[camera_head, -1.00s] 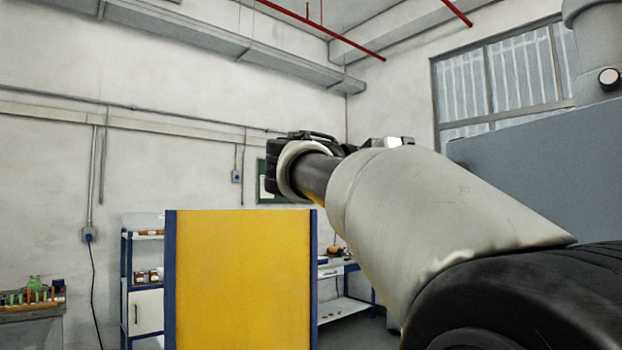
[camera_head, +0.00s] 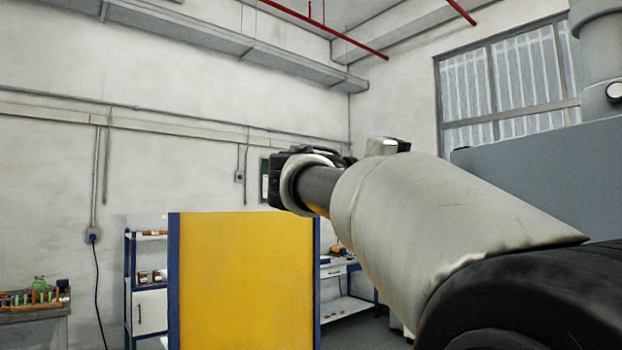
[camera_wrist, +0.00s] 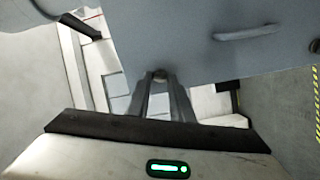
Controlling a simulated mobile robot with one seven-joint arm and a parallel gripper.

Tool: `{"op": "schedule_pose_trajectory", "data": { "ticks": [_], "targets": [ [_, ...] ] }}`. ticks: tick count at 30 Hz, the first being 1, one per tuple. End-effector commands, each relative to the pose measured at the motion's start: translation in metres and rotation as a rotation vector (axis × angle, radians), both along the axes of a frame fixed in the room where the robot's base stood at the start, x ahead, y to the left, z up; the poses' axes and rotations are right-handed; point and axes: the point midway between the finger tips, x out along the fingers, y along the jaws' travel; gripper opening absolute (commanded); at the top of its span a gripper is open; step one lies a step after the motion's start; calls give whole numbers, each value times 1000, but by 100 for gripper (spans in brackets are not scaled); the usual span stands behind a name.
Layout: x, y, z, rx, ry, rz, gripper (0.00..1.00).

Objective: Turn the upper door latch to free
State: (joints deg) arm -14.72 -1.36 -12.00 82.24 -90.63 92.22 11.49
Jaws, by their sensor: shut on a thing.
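In the wrist view, my gripper (camera_wrist: 160,92) has its two grey fingers reaching up to the edge of a blue-grey door panel (camera_wrist: 190,40). The fingertips are together on a small, dark brownish piece (camera_wrist: 160,75) at that edge, which looks like the upper door latch. Most of it is hidden between the fingers, so its turn angle cannot be told. A pale bar handle (camera_wrist: 247,33) is on the panel at the upper right. In the head view, my arm reaches away to the left; its fingers and the latch are hidden there.
A yellow panel with blue edges (camera_head: 242,285) stands ahead, below my wrist. A large blue-grey cabinet or machine body (camera_head: 550,175) is at the right. Shelving (camera_head: 148,262) and a bench with tools (camera_head: 35,305) stand by the back wall. The wrist view shows yellow-black floor tape (camera_wrist: 316,105).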

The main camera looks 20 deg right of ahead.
Motion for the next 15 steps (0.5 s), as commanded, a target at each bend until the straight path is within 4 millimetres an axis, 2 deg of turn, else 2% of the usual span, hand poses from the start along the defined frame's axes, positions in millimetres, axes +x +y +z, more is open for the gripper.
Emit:
{"op": "schedule_pose_trajectory", "data": {
  "ticks": [6, 15],
  "targets": [
    [0, 0, 3, -3, 171, 1, 0],
    [0, 0, 1, -4, 322, 2, 0]
  ]
}}
